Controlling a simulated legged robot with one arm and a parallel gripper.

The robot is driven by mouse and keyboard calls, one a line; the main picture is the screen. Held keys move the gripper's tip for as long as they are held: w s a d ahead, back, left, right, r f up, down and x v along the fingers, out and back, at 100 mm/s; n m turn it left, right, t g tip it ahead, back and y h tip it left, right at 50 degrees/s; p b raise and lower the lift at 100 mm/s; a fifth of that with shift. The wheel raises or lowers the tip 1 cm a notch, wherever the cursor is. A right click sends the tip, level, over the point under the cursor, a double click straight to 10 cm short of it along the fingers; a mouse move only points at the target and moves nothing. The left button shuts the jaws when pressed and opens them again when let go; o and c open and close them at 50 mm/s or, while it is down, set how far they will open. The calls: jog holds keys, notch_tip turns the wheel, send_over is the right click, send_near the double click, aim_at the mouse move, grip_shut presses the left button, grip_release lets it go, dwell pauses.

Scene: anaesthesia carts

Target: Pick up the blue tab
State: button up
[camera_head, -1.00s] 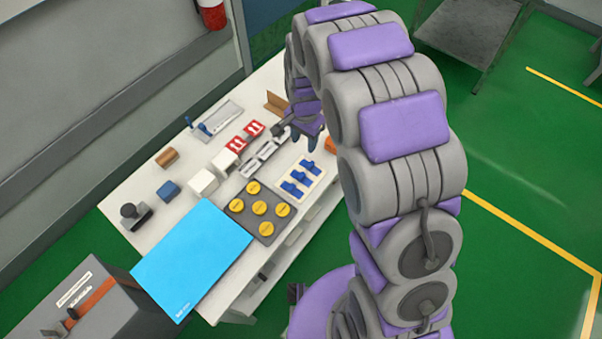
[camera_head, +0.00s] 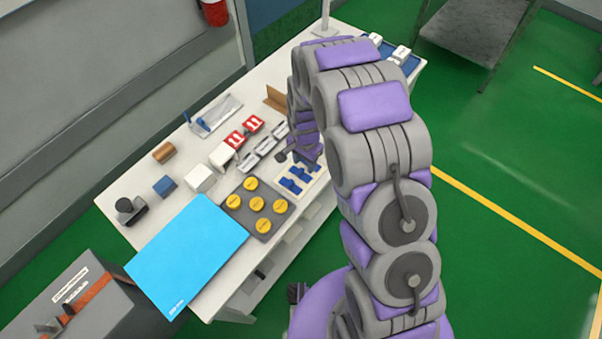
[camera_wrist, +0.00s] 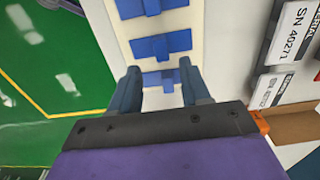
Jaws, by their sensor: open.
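Several blue tabs sit in a row on a cream tray (camera_wrist: 112,30). In the wrist view, one blue tab (camera_wrist: 158,78) lies just beyond and between the two fingertips, and another blue tab (camera_wrist: 160,44) lies farther along the row. My gripper (camera_wrist: 163,82) is open and empty, its two fingers pointing at the tray from above. In the head view, the blue tabs (camera_head: 293,185) show on the tray at the table's right side, and my gripper is partly hidden by the arm just behind them.
Left of the tray, a dark plate (camera_head: 238,214) holds several yellow discs. A blue sheet (camera_head: 188,255) lies at the table's near end. White labelled blocks (camera_wrist: 290,38) stand close beside the tray. A brown bracket (camera_head: 277,98) stands farther back.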

aim_at(303, 168)
notch_tip(303, 168, down, 3)
jog(key=shift+a+r, duration=0.1)
jog(key=shift+a+f, duration=0.15)
jog(key=shift+f, duration=0.05)
jog(key=shift+a, duration=0.25)
jog(key=shift+d+r, duration=0.1)
jog(key=shift+d, duration=0.2)
jog(key=c, duration=0.7)
jog(key=shift+a, duration=0.1)
grip_shut()
